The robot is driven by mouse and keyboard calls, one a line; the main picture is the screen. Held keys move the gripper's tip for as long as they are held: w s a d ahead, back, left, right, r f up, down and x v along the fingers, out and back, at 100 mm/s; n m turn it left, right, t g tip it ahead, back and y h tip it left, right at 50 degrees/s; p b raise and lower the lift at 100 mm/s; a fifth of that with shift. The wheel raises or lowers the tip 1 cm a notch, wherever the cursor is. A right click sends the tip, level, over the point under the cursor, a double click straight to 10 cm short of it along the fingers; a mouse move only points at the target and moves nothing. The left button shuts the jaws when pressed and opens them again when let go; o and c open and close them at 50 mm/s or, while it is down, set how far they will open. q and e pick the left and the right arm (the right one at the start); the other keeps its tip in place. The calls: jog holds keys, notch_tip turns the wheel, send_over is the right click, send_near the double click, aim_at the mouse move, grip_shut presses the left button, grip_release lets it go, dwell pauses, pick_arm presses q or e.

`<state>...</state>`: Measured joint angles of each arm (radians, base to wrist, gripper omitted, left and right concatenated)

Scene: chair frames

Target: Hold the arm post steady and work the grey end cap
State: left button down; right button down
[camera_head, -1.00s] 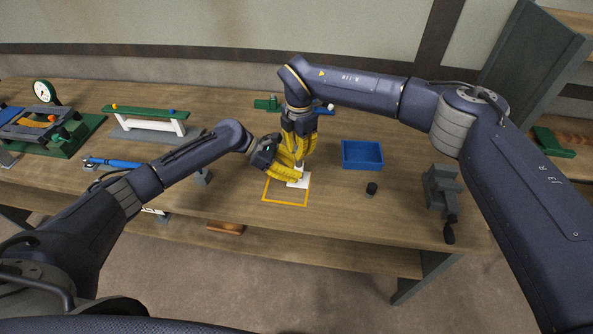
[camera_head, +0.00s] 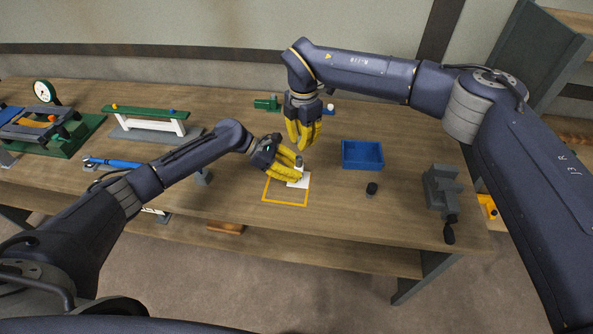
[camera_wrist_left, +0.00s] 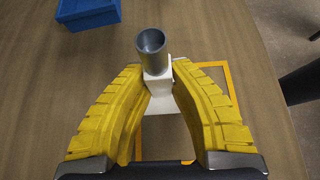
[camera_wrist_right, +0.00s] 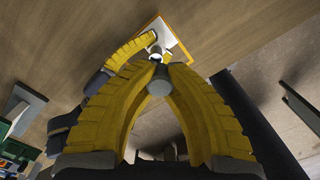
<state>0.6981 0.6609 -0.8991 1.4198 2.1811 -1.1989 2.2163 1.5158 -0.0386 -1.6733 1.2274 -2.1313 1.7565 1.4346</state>
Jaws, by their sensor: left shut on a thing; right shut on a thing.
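The white arm post (camera_wrist_left: 157,88) stands upright, with a hollow grey cylinder (camera_wrist_left: 152,50) at its top in the left wrist view. My left gripper (camera_head: 299,172) is shut around the post low down, and its yellow fingers also show in the right wrist view (camera_wrist_right: 150,47). In the head view the fingers hide this piece.
A yellow square outline (camera_head: 284,202) and a white plate (camera_head: 300,181) lie under the post. A green bench frame (camera_head: 145,115) stands at the left. Table between is clear.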

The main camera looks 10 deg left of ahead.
jog(key=d+r, duration=0.5)
jog(key=shift+w, duration=0.2)
jog(key=shift+d, duration=0.1)
pick_arm(q)
jog(key=c, duration=1.2)
grip_release()
jog(key=shift+c, duration=0.2)
jog(key=shift+a+r, duration=0.1)
jog(key=v, duration=1.1)
jog(key=shift+a+r, duration=0.15)
jog(key=shift+a, duration=0.15)
jog(key=shift+s, duration=0.1)
